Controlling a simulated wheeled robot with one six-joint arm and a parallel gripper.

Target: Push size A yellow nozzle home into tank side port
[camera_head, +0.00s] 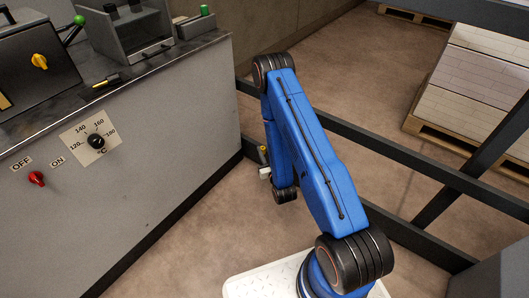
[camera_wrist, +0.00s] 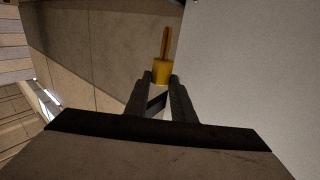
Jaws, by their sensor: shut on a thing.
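My gripper (camera_wrist: 160,82) is shut on the yellow nozzle (camera_wrist: 162,69), which has a wide base between the fingertips and a thin stem pointing away from the fingers. In the head view my gripper (camera_head: 265,171) is small and partly hidden by my blue arm, beside the grey cabinet's right end. A small yellow spot that looks like the nozzle (camera_head: 262,150) shows just above it. I cannot make out the tank side port in either view. In the wrist view the nozzle's tip is against open background, with no contact visible.
The grey cabinet (camera_head: 130,180) carries a temperature dial (camera_head: 96,141) and a red switch (camera_head: 37,178). Dark rails (camera_head: 400,155) run behind my arm. Stacked reams (camera_head: 465,105) stand on a pallet at right. Bare floor lies between.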

